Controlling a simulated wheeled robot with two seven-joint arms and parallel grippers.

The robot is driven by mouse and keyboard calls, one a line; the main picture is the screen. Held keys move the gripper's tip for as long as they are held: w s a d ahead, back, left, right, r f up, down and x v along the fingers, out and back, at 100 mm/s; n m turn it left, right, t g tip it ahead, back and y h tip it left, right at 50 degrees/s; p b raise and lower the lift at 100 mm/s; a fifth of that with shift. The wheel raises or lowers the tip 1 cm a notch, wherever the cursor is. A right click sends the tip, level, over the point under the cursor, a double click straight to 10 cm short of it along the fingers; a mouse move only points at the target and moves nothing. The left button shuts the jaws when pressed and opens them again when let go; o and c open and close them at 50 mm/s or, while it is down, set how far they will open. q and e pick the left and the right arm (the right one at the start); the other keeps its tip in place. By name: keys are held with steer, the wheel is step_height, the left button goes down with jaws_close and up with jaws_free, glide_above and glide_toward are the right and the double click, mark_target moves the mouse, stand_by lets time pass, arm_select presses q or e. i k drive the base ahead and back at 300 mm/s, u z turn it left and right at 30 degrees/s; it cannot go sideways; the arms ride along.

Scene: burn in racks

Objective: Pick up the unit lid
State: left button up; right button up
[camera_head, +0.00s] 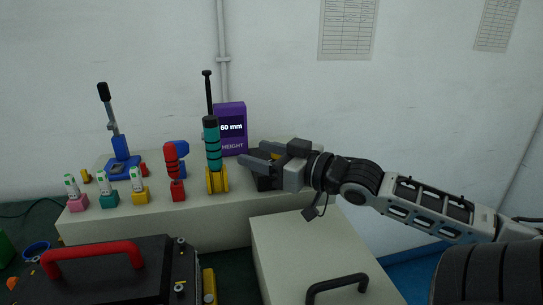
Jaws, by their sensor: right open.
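Two handled pieces could be the unit lid, and I cannot tell which one it is. A black slab with a red handle (95,250) lies at the lower left. A pale flat panel (300,245) with a black handle (337,286) lies at the lower middle, cut off by the bottom edge. My right gripper (256,157) reaches in from the right, over the back bench. Its fingers are open, point left and appear empty, apart from both handles. My left gripper is not in view.
The pale bench (120,225) carries a blue lever press (122,165), several small coloured blocks, a red tool (174,170), a teal-and-black tool (212,145) on a yellow base and a purple height display (231,130). A dark object sits partly hidden beneath my right gripper.

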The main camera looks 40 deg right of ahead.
mark_target(146, 270)
steer(key=k, duration=1.05)
